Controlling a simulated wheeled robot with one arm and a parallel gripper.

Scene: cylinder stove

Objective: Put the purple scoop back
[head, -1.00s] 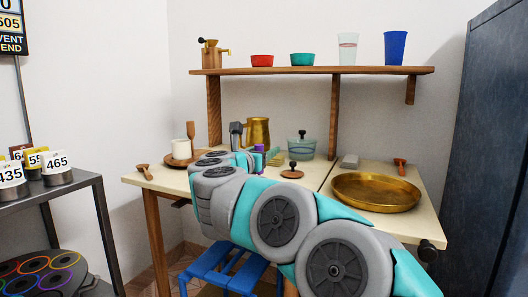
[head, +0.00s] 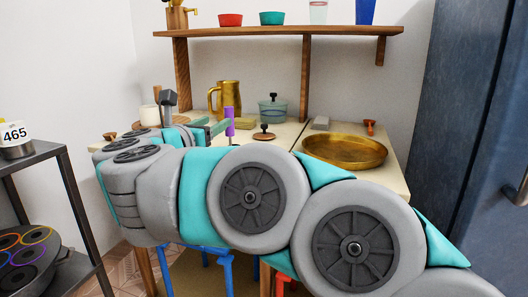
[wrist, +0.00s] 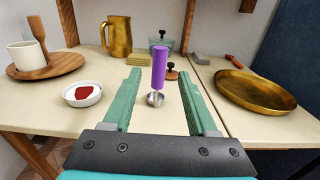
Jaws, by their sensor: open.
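The purple scoop (wrist: 159,68) stands upright on the pale table in the wrist view, its small metal cup (wrist: 155,99) at the bottom. Its purple handle also shows in the head view (head: 229,118), partly hidden behind my arm. My gripper (wrist: 160,73) is open, with one green finger on each side of the scoop in the picture. I see a gap between the handle and both fingers; I cannot tell the exact depth. The gripper's green fingers also show in the head view (head: 211,127), left of the handle.
A white bowl with red contents (wrist: 83,95) stands left of the fingers. A wooden tray (wrist: 56,69) holds a white cup (wrist: 28,55). A brass jug (wrist: 117,36), a lidded glass pot (head: 273,109) and a brass pan (head: 345,152) stand around. A shelf (head: 290,32) hangs above.

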